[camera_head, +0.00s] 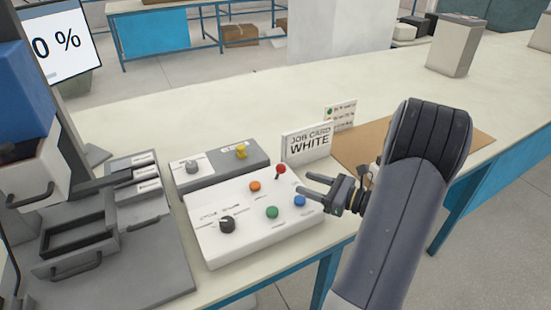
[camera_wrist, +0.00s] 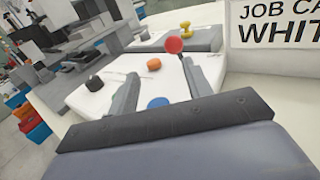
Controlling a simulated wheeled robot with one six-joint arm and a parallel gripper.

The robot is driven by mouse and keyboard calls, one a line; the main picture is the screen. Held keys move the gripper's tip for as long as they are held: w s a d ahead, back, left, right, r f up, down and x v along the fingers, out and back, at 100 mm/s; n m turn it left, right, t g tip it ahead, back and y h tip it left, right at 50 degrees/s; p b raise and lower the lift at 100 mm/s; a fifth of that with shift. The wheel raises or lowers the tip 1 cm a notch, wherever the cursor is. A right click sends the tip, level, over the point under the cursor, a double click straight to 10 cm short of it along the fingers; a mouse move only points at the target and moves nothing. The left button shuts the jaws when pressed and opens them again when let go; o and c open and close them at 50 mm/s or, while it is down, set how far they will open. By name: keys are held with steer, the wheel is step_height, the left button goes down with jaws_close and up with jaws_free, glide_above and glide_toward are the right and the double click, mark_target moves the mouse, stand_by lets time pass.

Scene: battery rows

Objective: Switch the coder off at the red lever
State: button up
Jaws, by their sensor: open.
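The red lever (camera_head: 280,170) stands up at the back right of the white control panel (camera_head: 240,249). It is a red ball on a thin dark stalk. In the wrist view the red ball (camera_wrist: 174,45) shows just beyond the fingertips, a little nearer the right one. My gripper (camera_head: 304,185) is open and empty, to the right of the lever, with its fingers reaching over the panel's right side. I cannot tell whether a finger touches the stalk.
The panel also carries an orange button (camera_head: 255,186), a green button (camera_head: 272,212), a blue button (camera_head: 299,201) and a black knob (camera_head: 227,224). Behind it stand a grey box with a yellow switch (camera_head: 241,151) and a job card sign (camera_head: 308,143). A brown board (camera_head: 363,146) lies behind my arm.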

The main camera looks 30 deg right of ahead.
mark_target(285, 170)
steer(key=shift+w+d+f+m+t, duration=0.1)
steer(key=shift+w+d+m+t, duration=0.1)
steer(key=shift+d, duration=0.2)
steer(key=shift+w+d+f+m+t, duration=0.1)
steer(key=shift+d+m+t, duration=0.1)
steer(key=shift+d, duration=0.15)
steer(key=shift+w, duration=0.2)
steer(key=p+x, duration=0.1)
steer(key=x, duration=0.9)
steer(key=shift+w, duration=0.2)
steer(key=shift+c, duration=0.2)
jaws_close()
